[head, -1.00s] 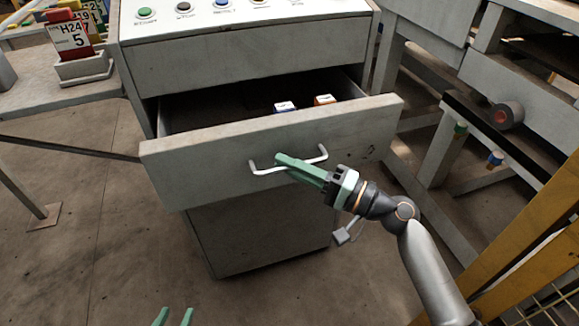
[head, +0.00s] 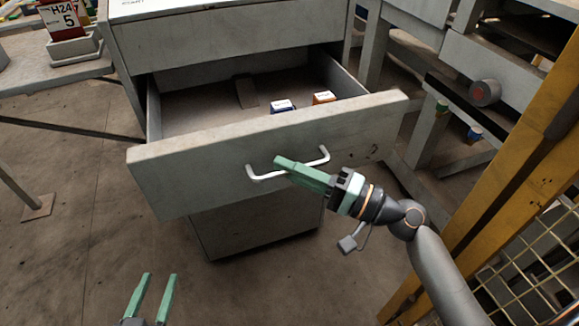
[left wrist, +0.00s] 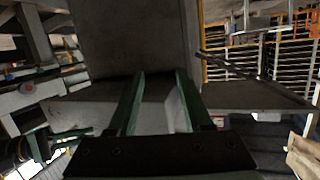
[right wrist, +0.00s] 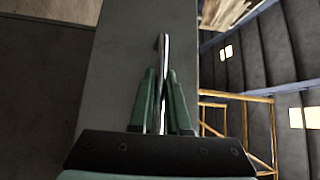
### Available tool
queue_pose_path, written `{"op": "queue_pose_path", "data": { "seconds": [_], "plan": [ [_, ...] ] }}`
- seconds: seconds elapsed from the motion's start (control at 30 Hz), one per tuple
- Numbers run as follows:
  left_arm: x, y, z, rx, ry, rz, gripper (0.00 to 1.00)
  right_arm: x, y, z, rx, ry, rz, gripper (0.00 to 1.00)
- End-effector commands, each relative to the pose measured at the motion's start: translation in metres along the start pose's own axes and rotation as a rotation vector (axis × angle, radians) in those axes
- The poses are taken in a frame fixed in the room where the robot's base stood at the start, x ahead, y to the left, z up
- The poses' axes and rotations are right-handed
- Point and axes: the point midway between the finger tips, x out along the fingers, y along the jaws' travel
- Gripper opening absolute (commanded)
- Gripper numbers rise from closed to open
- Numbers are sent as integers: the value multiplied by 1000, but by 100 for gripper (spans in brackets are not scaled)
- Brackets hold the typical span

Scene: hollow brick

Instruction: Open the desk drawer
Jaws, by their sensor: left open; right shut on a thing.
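The grey desk drawer (head: 220,160) stands well out from the desk cabinet (head: 225,45) in the head view, with its inside showing. A white bar handle (head: 262,175) runs across its front. My right gripper (head: 290,166) is shut on the handle; the right wrist view shows the bar (right wrist: 163,75) between the green fingers. My left gripper (head: 153,290) is open and empty, low at the left of the head view, apart from the drawer. The left wrist view shows its two fingers (left wrist: 158,90) spread.
A blue-and-white box (head: 283,106) and an orange-and-white box (head: 324,98) are in the drawer. Yellow posts (head: 500,150) with mesh stand at the right. A grey table with a bin (head: 75,48) is at the back left. Floor at the left is mostly clear.

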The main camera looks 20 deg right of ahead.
Motion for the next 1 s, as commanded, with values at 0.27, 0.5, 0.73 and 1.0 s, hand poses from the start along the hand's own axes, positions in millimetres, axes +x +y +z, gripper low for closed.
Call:
{"op": "queue_pose_path", "data": {
  "seconds": [0.27,0.5,0.73,1.0],
  "plan": [
    [0,0,-1,1,2,0,50,0,0,0,0,0,1,29],
    [0,0,-1,1,2,0,50,0,0,0,0,0,0,44],
    [0,0,0,2,6,0,50,-4,1,0,1,1,1,44],
    [-2,-4,-52,60,211,-8,50,-43,4,0,2,2,4,44]
  ]
}}
